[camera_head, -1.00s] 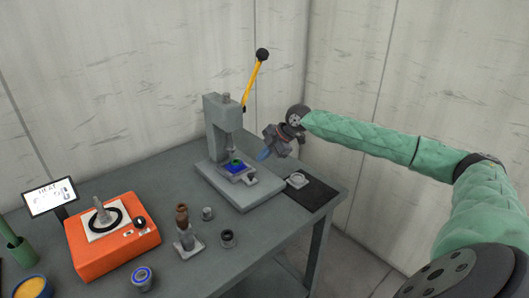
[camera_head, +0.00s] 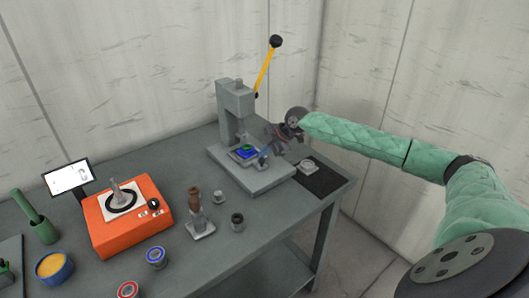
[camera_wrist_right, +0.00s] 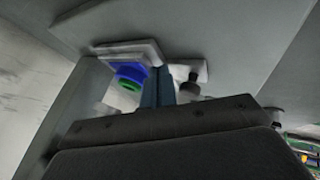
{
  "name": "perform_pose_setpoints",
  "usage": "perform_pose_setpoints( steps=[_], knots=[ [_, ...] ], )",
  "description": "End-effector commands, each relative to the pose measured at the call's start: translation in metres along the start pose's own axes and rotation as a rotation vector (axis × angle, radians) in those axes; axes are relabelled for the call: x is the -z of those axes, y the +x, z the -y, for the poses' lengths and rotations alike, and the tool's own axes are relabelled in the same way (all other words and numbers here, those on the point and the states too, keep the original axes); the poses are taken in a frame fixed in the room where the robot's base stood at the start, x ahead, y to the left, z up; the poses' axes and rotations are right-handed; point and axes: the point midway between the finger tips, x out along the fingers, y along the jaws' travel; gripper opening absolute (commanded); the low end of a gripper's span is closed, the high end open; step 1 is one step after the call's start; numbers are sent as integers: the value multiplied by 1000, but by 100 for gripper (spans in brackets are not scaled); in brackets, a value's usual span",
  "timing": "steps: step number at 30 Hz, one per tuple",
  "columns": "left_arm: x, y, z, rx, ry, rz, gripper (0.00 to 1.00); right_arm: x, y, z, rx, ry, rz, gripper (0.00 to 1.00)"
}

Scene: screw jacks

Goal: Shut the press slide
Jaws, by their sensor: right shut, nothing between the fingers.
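The grey press (camera_head: 236,100) stands at the back of the table, with its yellow lever (camera_head: 265,70) raised. Its slide (camera_head: 236,157) carries a blue piece with a green ring (camera_head: 247,149), in front of the column. A small knob (camera_head: 263,161) is at the slide's front right; a dark knob (camera_wrist_right: 189,87) on a pale plate shows in the wrist view. My right gripper (camera_head: 265,151) is shut and empty, its bluish fingertips close beside the slide. In the wrist view the fingers (camera_wrist_right: 157,88) lie between the blue piece and the dark knob; contact cannot be told. My left gripper is out of view.
A dark mat (camera_head: 322,183) with a pale round part lies right of the press. The orange heater (camera_head: 130,228), a stand with a brown-topped part (camera_head: 195,212), small rings and tubs (camera_head: 53,267) occupy the left and front. The wall is close behind.

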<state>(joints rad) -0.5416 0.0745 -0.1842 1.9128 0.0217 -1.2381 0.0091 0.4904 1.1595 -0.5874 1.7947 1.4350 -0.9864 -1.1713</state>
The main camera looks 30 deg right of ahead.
Motion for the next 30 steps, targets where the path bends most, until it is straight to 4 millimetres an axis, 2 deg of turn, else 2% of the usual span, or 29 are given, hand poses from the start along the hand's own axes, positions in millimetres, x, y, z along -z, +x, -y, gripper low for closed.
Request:
perform_pose_setpoints(
  steps=[5,15,30],
  knots=[
    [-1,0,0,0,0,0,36,0,2,-4,-1,0,-1,0],
    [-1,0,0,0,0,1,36,0,15,-29,-1,0,0,0],
    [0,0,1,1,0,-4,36,3,12,-30,0,0,-1,0]
  ],
)
